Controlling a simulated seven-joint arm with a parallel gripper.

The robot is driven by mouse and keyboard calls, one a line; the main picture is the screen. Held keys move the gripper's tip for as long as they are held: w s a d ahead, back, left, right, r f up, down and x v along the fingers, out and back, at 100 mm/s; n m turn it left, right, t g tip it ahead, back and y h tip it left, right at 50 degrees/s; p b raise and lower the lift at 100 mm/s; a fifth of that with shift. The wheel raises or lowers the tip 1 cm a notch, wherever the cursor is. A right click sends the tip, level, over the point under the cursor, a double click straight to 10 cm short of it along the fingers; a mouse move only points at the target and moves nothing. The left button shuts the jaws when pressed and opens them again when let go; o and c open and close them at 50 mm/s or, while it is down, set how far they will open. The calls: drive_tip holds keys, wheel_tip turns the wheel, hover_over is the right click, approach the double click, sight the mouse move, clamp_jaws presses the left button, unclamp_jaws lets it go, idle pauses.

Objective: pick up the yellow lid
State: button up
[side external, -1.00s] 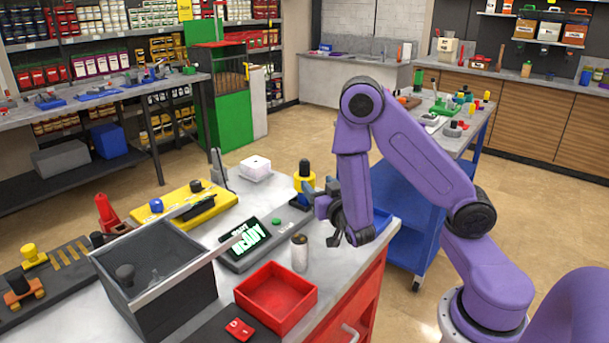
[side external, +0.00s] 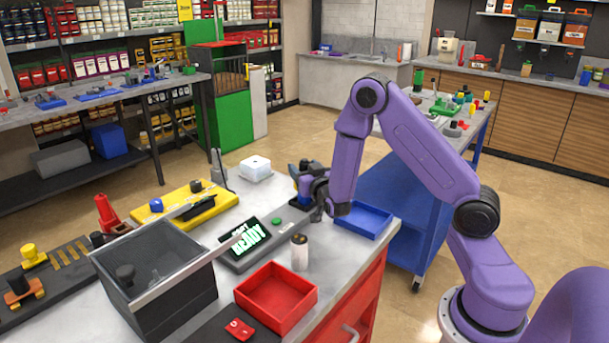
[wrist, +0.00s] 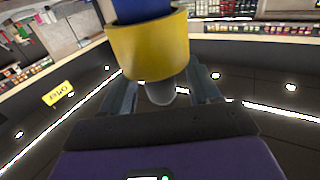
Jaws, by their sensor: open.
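The yellow lid (wrist: 150,50) fills the upper middle of the wrist view as a yellow ring against a blue body (wrist: 140,10). A grey rounded knob (wrist: 160,93) sticks out of the lid toward my palm. My gripper (wrist: 164,82) is open, with one finger on each side of the knob and their tips close to the lid. I cannot tell whether they touch it. In the side view my gripper (side external: 310,180) is at the pump at the back of the bench and hides the lid there.
A blue tray (side external: 362,220) lies right of my gripper. A display box (side external: 250,238), white bottle (side external: 299,253) and red tray (side external: 276,290) stand nearer the front. A white box (side external: 256,168) and yellow fixture (side external: 205,206) are to the left.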

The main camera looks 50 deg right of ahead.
drive_tip(key=shift+w+d, duration=0.15)
drive_tip(key=shift+w, duration=0.05)
drive_tip(key=c, duration=1.1)
drive_tip(key=shift+r, duration=0.15)
